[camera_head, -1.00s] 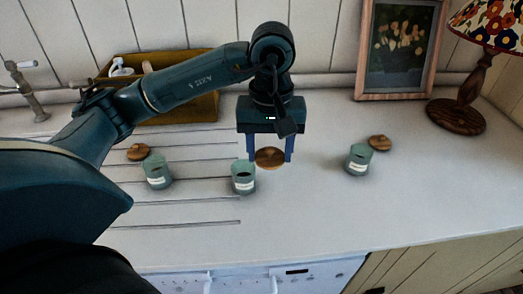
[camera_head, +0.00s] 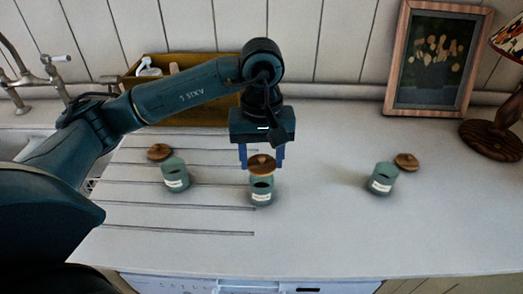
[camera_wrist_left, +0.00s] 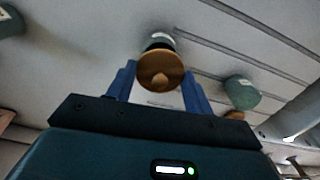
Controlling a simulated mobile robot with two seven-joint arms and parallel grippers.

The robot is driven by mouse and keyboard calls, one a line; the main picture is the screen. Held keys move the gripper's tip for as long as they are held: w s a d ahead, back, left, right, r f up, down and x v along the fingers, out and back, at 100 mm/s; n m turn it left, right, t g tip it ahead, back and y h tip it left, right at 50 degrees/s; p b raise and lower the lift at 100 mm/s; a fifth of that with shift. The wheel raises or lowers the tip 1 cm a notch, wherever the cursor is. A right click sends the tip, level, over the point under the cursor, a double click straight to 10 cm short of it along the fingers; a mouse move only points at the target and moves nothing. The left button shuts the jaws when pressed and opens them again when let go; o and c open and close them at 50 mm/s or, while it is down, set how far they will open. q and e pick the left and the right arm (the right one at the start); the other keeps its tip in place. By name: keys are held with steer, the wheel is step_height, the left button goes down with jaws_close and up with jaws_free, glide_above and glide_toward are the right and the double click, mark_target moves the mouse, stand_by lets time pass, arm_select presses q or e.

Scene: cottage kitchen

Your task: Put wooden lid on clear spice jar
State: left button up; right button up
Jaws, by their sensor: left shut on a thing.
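My left gripper (camera_head: 262,160) is shut on a wooden lid (camera_head: 262,165) with a small knob. It holds the lid just above and slightly behind the middle clear green-tinted spice jar (camera_head: 262,193). In the left wrist view the lid (camera_wrist_left: 160,75) sits between the blue fingers and covers part of the jar (camera_wrist_left: 158,40). I cannot tell whether lid and jar touch. My right gripper is not in view.
Another jar (camera_head: 175,178) with a lid (camera_head: 160,152) beside it stands left. A third jar (camera_head: 381,181) with a lid (camera_head: 406,161) stands right. A yellow box (camera_head: 150,110), a picture frame (camera_head: 437,60) and a lamp (camera_head: 490,140) are at the back. The front counter is clear.

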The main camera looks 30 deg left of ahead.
mark_target(261, 163)
arm_select(q)
step_height(261, 163, down, 3)
steer(key=shift+r+b, duration=0.2)
steer(key=shift+b, duration=0.3)
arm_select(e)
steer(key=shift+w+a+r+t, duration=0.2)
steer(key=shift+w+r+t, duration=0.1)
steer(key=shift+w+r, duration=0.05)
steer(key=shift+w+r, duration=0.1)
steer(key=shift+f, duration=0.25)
arm_select(q)
steer(key=shift+b, duration=0.35)
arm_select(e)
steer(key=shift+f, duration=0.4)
arm_select(q)
steer(key=shift+b, duration=0.35)
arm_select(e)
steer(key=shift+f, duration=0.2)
arm_select(q)
steer(key=shift+f+b, duration=0.7)
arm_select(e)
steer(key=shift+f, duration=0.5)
